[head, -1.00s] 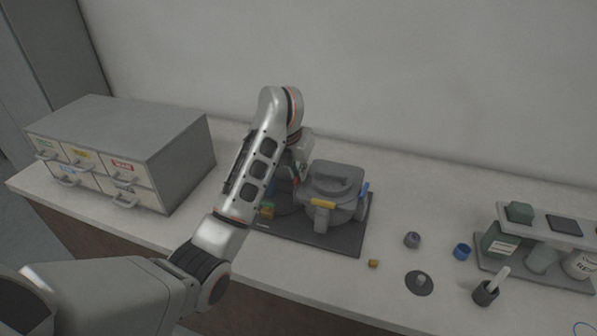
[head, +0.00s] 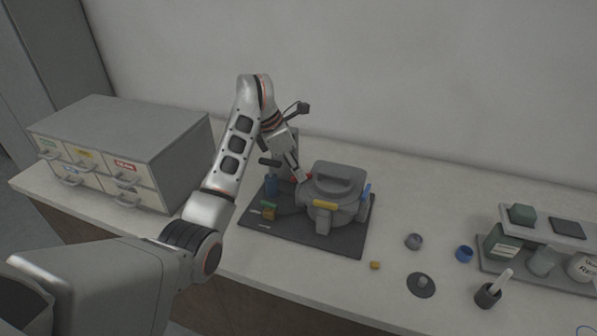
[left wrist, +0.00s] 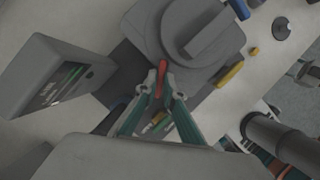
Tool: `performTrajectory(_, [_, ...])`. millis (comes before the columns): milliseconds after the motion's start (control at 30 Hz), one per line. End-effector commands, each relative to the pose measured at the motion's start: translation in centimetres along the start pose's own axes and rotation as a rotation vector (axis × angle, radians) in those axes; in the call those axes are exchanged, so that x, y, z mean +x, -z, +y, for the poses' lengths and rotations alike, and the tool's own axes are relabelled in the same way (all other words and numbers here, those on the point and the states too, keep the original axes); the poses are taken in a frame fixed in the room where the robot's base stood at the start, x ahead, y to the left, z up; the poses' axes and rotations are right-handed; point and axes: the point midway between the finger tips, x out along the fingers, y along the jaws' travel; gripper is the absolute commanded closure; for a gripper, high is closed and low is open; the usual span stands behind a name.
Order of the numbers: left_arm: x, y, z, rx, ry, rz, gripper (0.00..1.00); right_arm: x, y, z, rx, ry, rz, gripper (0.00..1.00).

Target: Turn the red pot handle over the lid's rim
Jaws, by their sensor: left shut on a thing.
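The grey pot (head: 334,211) with its flat grey lid (head: 338,178) stands on a dark base plate (head: 338,242). The lid has a raised bar grip. A red handle (left wrist: 162,66) sits at the pot's side by the lid's rim in the left wrist view; only a little red (head: 308,175) shows in the head view. My left gripper (left wrist: 164,80) is shut on the red handle, its two fingers on either side of it. A yellow handle (head: 325,204) and a blue handle (head: 365,191) are on other sides of the pot. My right gripper is not in view.
A grey box (left wrist: 52,80) is close to the gripper. A drawer cabinet (head: 165,150) is at left, a bottle rack (head: 500,268) at right. Small items lie in front.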

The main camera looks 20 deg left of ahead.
Motion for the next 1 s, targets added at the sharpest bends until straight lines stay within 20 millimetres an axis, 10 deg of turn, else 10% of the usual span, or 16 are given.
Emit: performTrajectory(1000, [-0.06,-0.14,0.49,0.428,0.174,0.001,1.00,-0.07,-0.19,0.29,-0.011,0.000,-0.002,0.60])
